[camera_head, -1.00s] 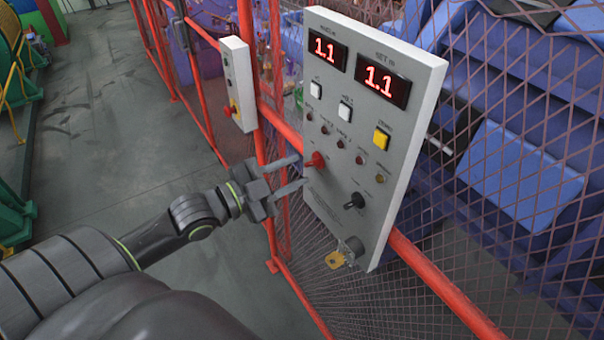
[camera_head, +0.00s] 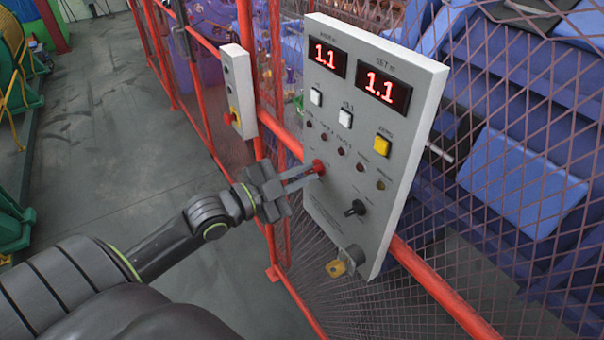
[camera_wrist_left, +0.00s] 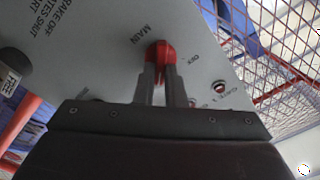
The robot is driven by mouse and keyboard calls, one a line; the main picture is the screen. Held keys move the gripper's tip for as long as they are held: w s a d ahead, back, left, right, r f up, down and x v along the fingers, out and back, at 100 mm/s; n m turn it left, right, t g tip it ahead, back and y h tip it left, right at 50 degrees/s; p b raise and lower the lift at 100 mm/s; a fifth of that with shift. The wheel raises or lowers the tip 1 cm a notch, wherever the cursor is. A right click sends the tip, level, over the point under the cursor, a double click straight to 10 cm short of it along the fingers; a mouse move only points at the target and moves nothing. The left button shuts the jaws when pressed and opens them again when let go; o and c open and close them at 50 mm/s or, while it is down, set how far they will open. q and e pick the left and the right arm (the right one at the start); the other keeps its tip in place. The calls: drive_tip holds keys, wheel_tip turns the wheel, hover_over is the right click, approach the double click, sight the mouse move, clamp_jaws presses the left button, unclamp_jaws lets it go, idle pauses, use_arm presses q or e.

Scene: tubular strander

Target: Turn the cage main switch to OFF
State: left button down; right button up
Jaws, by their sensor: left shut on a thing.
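The cage main switch (camera_head: 319,167) is a red knob on the left side of a grey control panel (camera_head: 340,235). It also shows in the left wrist view (camera_wrist_left: 161,54), beside the printed words MAIN and OFF. My left gripper (camera_head: 312,172) is at the panel face with its fingers on either side of the red knob, shut on it. The fingertips (camera_wrist_left: 162,78) cover part of the knob. Which mark the knob points to cannot be made out. My right gripper is not in view.
Red displays, buttons and lamps are above. A smaller switch box (camera_head: 238,85) hangs left. Red rails (camera_head: 440,285) and mesh fence the machine.

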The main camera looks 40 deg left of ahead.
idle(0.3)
use_arm(q)
drive_tip(key=n+p, duration=0.1)
drive_tip(key=n, duration=0.4)
drive_tip(key=n+p, duration=0.1)
drive_tip(key=n, duration=0.4)
drive_tip(key=n+p, duration=0.1)
drive_tip(key=n, duration=0.3)
drive_tip(key=shift+w+a+r+n, duration=0.15)
drive_tip(key=shift+w+a+n, duration=0.05)
drive_tip(key=shift+a+n, duration=0.2)
drive_tip(key=shift+a+n+p, duration=0.1)
drive_tip(key=shift+n+p, duration=0.45)
drive_tip(key=shift+n, duration=0.95)
drive_tip(key=c, duration=1.5)
unclamp_jaws()
